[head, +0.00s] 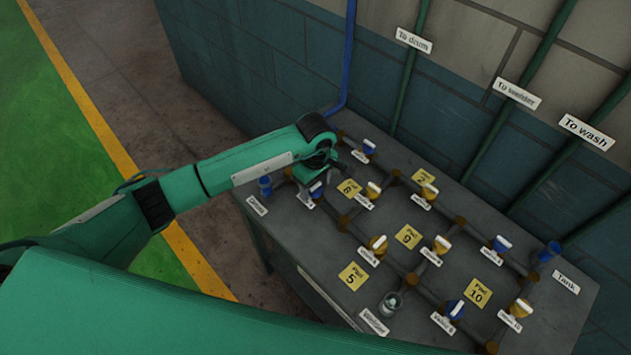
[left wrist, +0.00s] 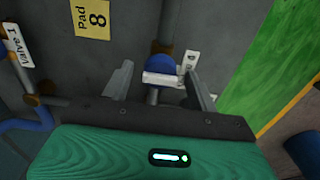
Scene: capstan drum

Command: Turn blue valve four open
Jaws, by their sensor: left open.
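A blue valve (head: 316,187) with a white handle is at the left end of the bench pipework, partly hidden by my left arm. Its label is too covered to read, so I cannot tell its number. The left wrist view shows its blue body (left wrist: 160,66) and its white handle (left wrist: 160,79), which lies crosswise to the pipe. My left gripper (head: 318,177) is over this valve. In the left wrist view its open fingers (left wrist: 160,84) stand on either side of the handle, with a gap at each side. My right gripper is not in view.
Other blue valves stand at the back (head: 369,147), right (head: 501,244) and front (head: 455,309). Yellow valves (head: 378,244) stand among them. A blue cup (head: 265,186) is left of the gripper. A glass vessel (head: 390,303) is at the front. The wall is behind the bench.

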